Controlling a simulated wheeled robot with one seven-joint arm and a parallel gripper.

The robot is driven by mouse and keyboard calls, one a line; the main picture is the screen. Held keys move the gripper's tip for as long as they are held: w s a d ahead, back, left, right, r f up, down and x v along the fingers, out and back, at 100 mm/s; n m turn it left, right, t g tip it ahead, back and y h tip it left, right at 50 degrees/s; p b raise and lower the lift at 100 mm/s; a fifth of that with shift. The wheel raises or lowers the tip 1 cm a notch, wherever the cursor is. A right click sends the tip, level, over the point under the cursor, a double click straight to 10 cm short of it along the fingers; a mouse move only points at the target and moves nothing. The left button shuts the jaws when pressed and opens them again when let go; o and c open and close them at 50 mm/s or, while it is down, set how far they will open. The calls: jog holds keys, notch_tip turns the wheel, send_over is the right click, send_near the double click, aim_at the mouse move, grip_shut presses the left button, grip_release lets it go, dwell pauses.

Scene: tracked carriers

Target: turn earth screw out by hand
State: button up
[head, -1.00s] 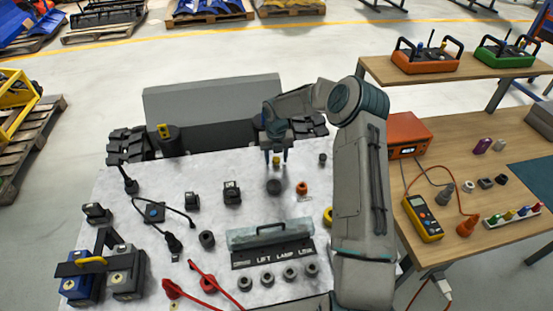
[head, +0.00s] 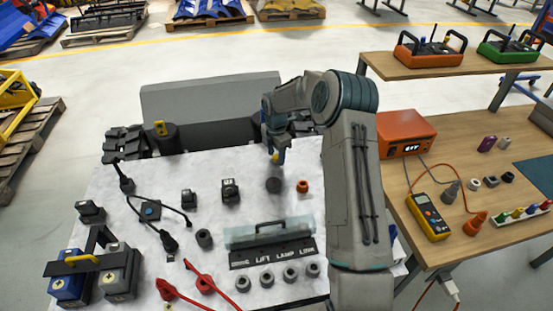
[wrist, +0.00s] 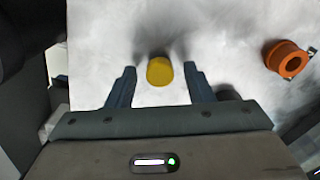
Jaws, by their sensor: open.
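A small yellow round-topped piece, likely the earth screw (wrist: 159,71), stands on the pale work surface. It shows in the wrist view between my two fingertips, with a gap on either side. In the head view the yellow piece (head: 275,160) is just below my gripper (head: 277,150), partly covered by a finger. My gripper (wrist: 160,82) is open and empty. An orange ring-shaped part (wrist: 286,57) lies to the right, and it also shows in the head view (head: 302,186). Whether the yellow piece is threaded into anything is hidden.
A dark round part (head: 273,184) sits close to the gripper. A clear-covered box (head: 268,234) with a lift lamp link label, several grey rings, red-handled tools (head: 200,280) and black connectors (head: 170,240) stand on the tracked carrier's top. A wooden bench (head: 450,240) is at the right.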

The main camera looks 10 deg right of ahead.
jog(key=m+b, duration=0.1)
jog(key=m, duration=0.4)
jog(key=shift+f, duration=0.15)
jog(key=m+b, duration=0.1)
jog(key=m, duration=0.2)
jog(key=m+b, duration=0.1)
jog(key=m, duration=0.7)
jog(key=shift+m, duration=0.3)
jog(key=c, duration=0.8)
jog(key=n, duration=0.7)
jog(key=shift+r+p, duration=0.2)
jog(key=shift+p, duration=0.1)
jog(key=shift+n, duration=1.4)
